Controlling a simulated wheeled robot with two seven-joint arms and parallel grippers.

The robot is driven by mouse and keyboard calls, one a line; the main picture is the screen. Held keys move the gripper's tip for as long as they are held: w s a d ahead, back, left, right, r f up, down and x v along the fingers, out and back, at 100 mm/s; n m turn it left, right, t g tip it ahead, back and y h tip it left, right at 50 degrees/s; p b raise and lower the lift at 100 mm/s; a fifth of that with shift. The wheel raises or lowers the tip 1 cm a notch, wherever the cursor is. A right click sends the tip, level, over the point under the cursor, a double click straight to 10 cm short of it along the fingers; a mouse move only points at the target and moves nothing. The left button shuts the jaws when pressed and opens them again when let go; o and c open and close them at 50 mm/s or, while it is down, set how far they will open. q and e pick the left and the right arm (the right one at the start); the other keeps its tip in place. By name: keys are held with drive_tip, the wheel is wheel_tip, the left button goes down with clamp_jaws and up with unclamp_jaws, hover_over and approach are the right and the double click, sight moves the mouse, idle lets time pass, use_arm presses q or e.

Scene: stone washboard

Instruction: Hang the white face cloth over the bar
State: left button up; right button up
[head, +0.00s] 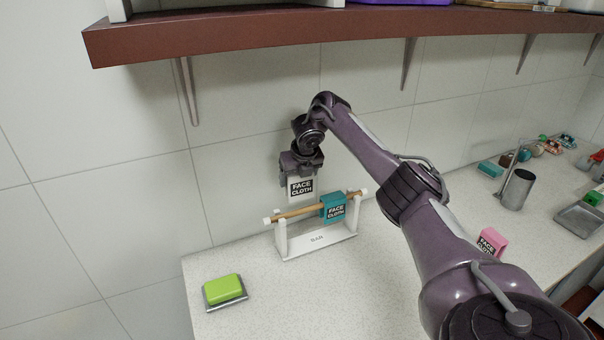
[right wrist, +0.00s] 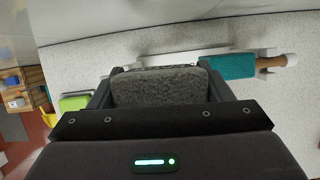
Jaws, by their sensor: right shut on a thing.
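The white face cloth (head: 301,188), with a black "FACE CLOTH" label, hangs from my right gripper (head: 300,172) in the head view. The gripper is shut on its top edge, above the left half of the bar. In the right wrist view the cloth (right wrist: 158,87) looks grey between the fingers. The wooden bar (head: 293,213) rests on a white stand (head: 281,240) marked "BAR". A teal face cloth (head: 334,207) hangs over the bar's right part; it also shows in the right wrist view (right wrist: 232,66). I cannot tell whether the white cloth touches the bar. My left gripper is not in view.
A green soap on a dish (head: 224,289) sits left of the stand. A pink face cloth (head: 491,241) stands to the right, near my right arm. A metal cup (head: 517,190) stands farther right. A brown shelf (head: 250,32) overhangs the counter.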

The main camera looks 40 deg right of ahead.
drive_tip(key=shift+s+d+f+n+b, duration=0.2)
drive_tip(key=shift+d+f+n+b, duration=0.1)
drive_tip(key=shift+d+f+b, duration=0.25)
wheel_tip(320, 180, down, 3)
drive_tip(key=b, duration=0.3)
drive_tip(key=shift+a+f, duration=0.1)
drive_tip(key=shift+f, duration=0.05)
drive_tip(key=shift+f+b, duration=0.95)
drive_tip(key=shift+f, duration=1)
drive_tip(key=o, duration=1.1)
drive_tip(key=shift+c, duration=0.2)
